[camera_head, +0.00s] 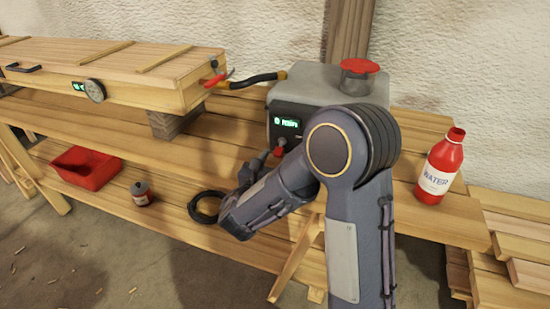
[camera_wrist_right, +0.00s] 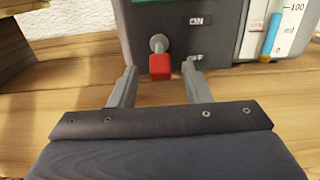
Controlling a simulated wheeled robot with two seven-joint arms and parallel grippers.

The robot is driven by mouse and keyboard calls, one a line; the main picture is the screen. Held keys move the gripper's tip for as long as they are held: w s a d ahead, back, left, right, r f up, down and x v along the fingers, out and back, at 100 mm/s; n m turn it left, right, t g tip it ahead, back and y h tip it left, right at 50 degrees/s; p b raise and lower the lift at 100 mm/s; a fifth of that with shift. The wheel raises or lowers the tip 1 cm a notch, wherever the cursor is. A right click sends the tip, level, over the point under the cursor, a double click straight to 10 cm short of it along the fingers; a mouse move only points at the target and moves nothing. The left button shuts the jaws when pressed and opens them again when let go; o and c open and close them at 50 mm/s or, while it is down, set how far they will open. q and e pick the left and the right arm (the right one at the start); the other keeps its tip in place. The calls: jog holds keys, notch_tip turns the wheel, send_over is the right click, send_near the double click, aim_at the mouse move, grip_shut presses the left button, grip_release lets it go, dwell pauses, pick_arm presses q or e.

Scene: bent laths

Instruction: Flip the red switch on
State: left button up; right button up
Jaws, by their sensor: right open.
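The grey steamer box (camera_head: 315,84) stands on the wooden bench with a green-lit display on its front. Its red switch (camera_wrist_right: 159,66) is a red-tipped lever on a round grey pivot, with the tip hanging below the pivot. An "ON" label (camera_wrist_right: 197,20) sits above and to the right of it. My right gripper (camera_wrist_right: 160,80) is open, one finger on each side of the red tip, with no clear contact visible. In the head view the right gripper (camera_head: 262,157) is at the box's front, and my arm hides part of the box. My left gripper is not in view.
A long wooden box (camera_head: 120,68) with a dial (camera_head: 94,90) lies at left, joined to the steamer by a black hose (camera_head: 255,80). A red water bottle (camera_head: 440,168) stands at right. A red tray (camera_head: 86,167) and small bottle (camera_head: 141,193) sit on the lower shelf.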

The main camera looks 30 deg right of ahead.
aim_at(280, 146)
jog(key=shift+w+d, duration=0.35)
jog(key=shift+d, duration=0.1)
jog(key=shift+c, duration=0.3)
grip_shut()
jog(key=shift+r+p, duration=0.25)
jog(key=shift+p, duration=0.25)
notch_tip(280, 146, up, 4)
jog(key=g+y+p, duration=0.2)
jog(key=p, duration=0.4)
jog(key=g+y+p, duration=0.2)
jog(key=p, duration=0.5)
jog(key=g+y+p, duration=0.2)
jog(key=y+p, duration=0.1)
jog(key=p, duration=0.4)
jog(key=shift+d+r, duration=0.1)
jog(key=shift+r, duration=0.15)
jog(key=shift+w+f+y+p, duration=0.15)
jog(key=shift+y+p, duration=0.35)
jog(key=shift+p, duration=0.7)
jog(key=shift+o, duration=0.3)
grip_release()
